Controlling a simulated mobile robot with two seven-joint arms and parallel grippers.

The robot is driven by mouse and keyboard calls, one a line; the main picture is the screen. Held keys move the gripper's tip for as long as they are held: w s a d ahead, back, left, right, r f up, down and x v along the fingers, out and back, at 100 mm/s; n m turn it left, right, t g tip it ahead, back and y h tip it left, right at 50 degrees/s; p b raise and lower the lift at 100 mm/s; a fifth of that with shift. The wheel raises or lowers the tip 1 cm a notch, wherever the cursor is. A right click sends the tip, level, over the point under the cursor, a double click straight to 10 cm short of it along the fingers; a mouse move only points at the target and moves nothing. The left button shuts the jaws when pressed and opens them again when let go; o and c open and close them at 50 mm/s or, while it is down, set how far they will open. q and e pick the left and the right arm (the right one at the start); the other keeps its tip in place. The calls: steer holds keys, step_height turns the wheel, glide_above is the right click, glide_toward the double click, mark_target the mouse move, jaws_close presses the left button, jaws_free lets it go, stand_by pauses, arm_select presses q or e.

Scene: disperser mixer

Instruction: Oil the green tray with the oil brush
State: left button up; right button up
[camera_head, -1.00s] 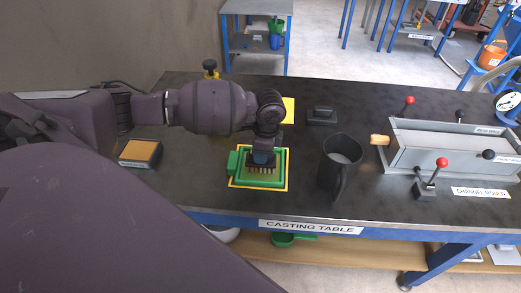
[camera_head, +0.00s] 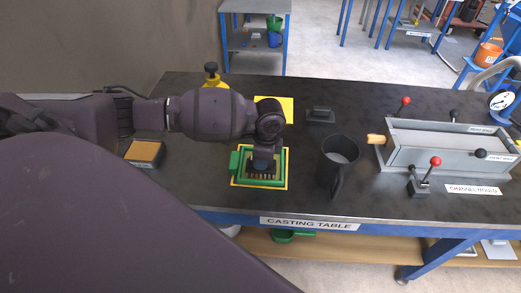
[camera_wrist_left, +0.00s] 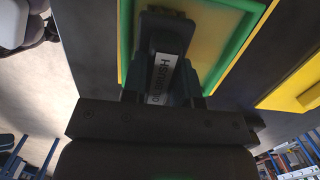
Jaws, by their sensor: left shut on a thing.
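The green tray (camera_head: 235,161) lies on a yellow-edged mark near the front of the casting table. Its green rim also shows in the left wrist view (camera_wrist_left: 238,40). My left gripper (camera_head: 263,160) points down over the tray and is shut on the oil brush (camera_wrist_left: 166,62), a dark block with a white label. The brush's bristles (camera_head: 262,175) hang down inside the tray's rim; my gripper partly hides the tray's inside. I cannot tell whether the bristles touch the tray's floor. My right gripper is not in view.
A dark mug (camera_head: 337,165) stands close to the right of the tray. A grey channel mould (camera_head: 440,150) with red and black knobs is farther right. An orange-topped pad (camera_head: 144,152) lies left. A yellow square (camera_head: 288,108) and a dark block (camera_head: 319,115) lie behind.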

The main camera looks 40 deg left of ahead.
arm_select(q)
steer(key=shift+s, duration=0.15)
steer(key=shift+w, duration=0.2)
steer(key=shift+w+a+f, duration=0.15)
steer(key=shift+w+a, duration=0.15)
steer(key=shift+w, duration=0.05)
steer(key=shift+w+a, duration=0.1)
steer(key=shift+w+a+r+p, duration=0.15)
steer(key=shift+w+a, duration=0.2)
steer(key=shift+w, duration=0.2)
steer(key=shift+w+a+r+p, duration=0.15)
steer(key=shift+w+a, duration=0.2)
steer(key=shift+w, duration=0.2)
steer(key=shift+w+a+f, duration=0.2)
steer(key=shift+w+a, duration=0.15)
steer(key=shift+w, duration=0.25)
steer(key=shift+s+d+r+p, duration=0.15)
steer(key=shift+s+d+p, duration=0.2)
steer(key=shift+p, duration=0.2)
steer(key=shift+s, duration=0.3)
steer(key=shift+p, duration=0.3)
